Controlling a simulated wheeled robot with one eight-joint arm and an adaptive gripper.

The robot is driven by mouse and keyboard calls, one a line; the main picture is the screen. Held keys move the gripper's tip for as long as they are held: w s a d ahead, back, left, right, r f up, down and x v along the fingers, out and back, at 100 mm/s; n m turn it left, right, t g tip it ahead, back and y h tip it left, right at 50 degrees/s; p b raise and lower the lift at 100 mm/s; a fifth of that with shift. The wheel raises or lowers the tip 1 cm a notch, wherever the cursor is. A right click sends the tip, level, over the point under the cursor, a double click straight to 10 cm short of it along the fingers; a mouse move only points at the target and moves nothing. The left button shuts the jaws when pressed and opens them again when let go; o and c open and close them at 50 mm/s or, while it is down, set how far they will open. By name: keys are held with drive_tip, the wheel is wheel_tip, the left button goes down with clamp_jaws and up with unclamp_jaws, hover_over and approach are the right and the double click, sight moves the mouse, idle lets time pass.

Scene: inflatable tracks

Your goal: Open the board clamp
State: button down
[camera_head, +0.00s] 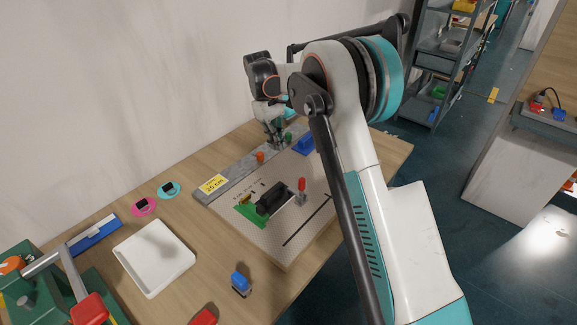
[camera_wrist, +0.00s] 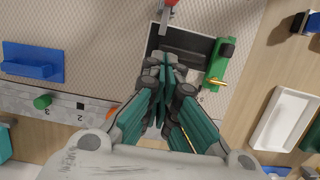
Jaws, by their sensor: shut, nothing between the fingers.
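A small clamp with a red handle (camera_head: 302,184) stands on the perforated board (camera_head: 285,238), beside a black block (camera_head: 270,199) and a green circuit board (camera_head: 247,215). In the head view the red handle points up. In the wrist view the clamp's red end (camera_wrist: 172,3) is cut off by the top edge, with its metal arm reaching over the dark block (camera_wrist: 186,42). My gripper (camera_head: 275,142) is shut and empty, above the far part of the board near the grey rail. In the wrist view my closed fingers (camera_wrist: 170,75) partly cover the block's near side.
A grey rail (camera_head: 240,168) with an orange knob (camera_head: 260,157) and a green knob (camera_head: 288,138) runs along the board's wall side. A white tray (camera_head: 153,257) and a blue-topped item (camera_head: 240,282) lie nearer.

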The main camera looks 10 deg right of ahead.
drive_tip(key=b, duration=0.2)
approach(292, 189)
wheel_tip(292, 189, down, 2)
drive_tip(key=w, duration=0.1)
drive_tip(key=shift+s+d+r, duration=0.1)
drive_tip(key=shift+s+d, duration=0.15)
drive_tip(key=shift+s, duration=0.3)
drive_tip(key=shift+s+d, duration=0.25)
drive_tip(key=shift+s, duration=0.3)
drive_tip(key=shift+s+d, duration=0.2)
drive_tip(key=shift+s, duration=0.05)
